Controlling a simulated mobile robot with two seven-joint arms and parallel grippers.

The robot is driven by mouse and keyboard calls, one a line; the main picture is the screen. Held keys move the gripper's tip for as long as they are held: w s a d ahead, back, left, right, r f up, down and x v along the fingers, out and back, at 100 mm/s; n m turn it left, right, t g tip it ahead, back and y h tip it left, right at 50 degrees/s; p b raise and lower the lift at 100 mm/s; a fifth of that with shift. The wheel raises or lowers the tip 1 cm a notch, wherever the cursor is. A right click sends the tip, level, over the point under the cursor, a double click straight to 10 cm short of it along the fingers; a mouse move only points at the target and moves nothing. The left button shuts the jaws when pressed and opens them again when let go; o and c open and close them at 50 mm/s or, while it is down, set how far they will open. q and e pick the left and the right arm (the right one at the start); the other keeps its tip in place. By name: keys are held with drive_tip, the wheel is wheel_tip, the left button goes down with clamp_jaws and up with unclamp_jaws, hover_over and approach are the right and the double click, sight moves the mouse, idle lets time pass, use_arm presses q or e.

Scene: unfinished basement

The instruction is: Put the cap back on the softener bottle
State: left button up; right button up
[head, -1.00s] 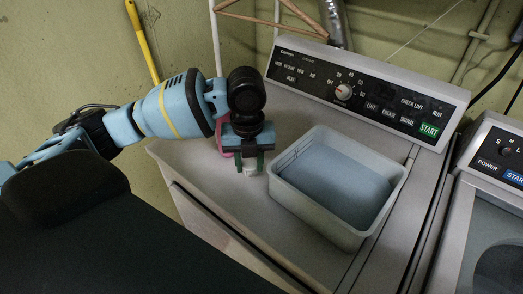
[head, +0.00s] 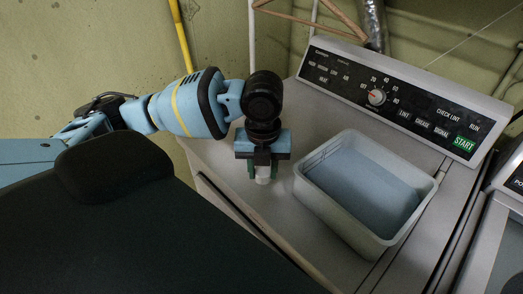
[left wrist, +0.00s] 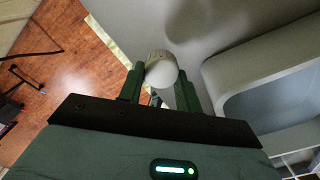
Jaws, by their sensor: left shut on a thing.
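My left gripper (head: 263,172) is shut on a small white cap (head: 263,175), held between its dark green fingers over the left part of the dryer top. In the left wrist view, the white cap (left wrist: 162,72) sits between the fingertips (left wrist: 160,80), its round pale end facing the camera. I cannot tell how far the cap is above the dryer top. I do not see the softener bottle in either view now; the gripper and arm may hide it. My right gripper is not in view.
A grey-white tub (head: 350,226) with a bluish inside stands on the dryer top (head: 285,205), just right of the gripper. The dryer's control panel (head: 400,100) rises behind. Another machine (head: 505,215) stands at the right. The dryer's front left edge is close to the gripper.

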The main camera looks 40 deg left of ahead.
use_arm(q)
drive_tip(key=n, duration=0.2)
drive_tip(key=d+n, duration=0.1)
drive_tip(key=n, duration=0.4)
drive_tip(key=shift+d+f, duration=0.15)
drive_tip(key=shift+d, duration=0.25)
drive_tip(key=n, duration=0.2)
drive_tip(key=d+n, duration=0.1)
drive_tip(key=n, duration=0.4)
drive_tip(key=shift+s+d+f, duration=0.1)
drive_tip(key=shift+d+f, duration=0.05)
drive_tip(key=shift+d, duration=0.15)
drive_tip(key=n, duration=0.2)
drive_tip(key=d+n, duration=0.1)
drive_tip(key=n, duration=0.4)
drive_tip(key=shift+s+d+f, duration=0.1)
drive_tip(key=shift+d, duration=0.15)
drive_tip(key=n, duration=0.2)
drive_tip(key=d+n, duration=0.1)
drive_tip(key=n, duration=0.1)
drive_tip(key=shift+s+f, duration=0.1)
drive_tip(key=n, duration=0.3)
drive_tip(key=shift+d+n, duration=0.3)
